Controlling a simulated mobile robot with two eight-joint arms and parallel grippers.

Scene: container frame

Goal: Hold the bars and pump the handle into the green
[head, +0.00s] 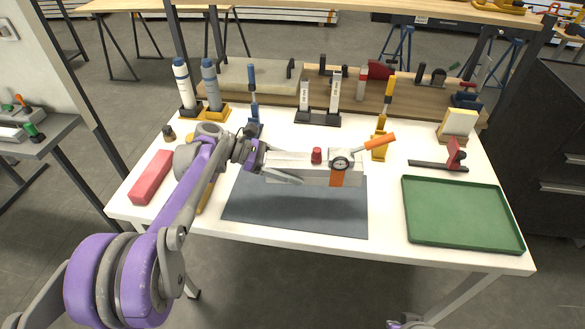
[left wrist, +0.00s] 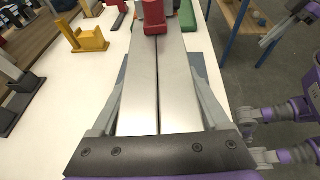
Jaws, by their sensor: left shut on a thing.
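Two pale metal bars (head: 290,158) lie side by side above the dark grey mat, with a thin seam between them in the left wrist view (left wrist: 157,80). My left gripper (head: 300,169) is shut across their left end, one finger along each outer side. A clamp-like tool sits at the bars' right part, with a red knob (head: 316,155), a round gauge (head: 341,162) and an orange handle (head: 379,142) slanting up to the right. The gauge's green zone is too small to read. A grey and purple part of mine shows at the bottom edge; the right gripper's jaws are not clear.
The grey mat (head: 290,213) lies under the bars. A green tray (head: 460,240) is at right, a red block (head: 152,177) at left. The white table is clear between mat and tray.

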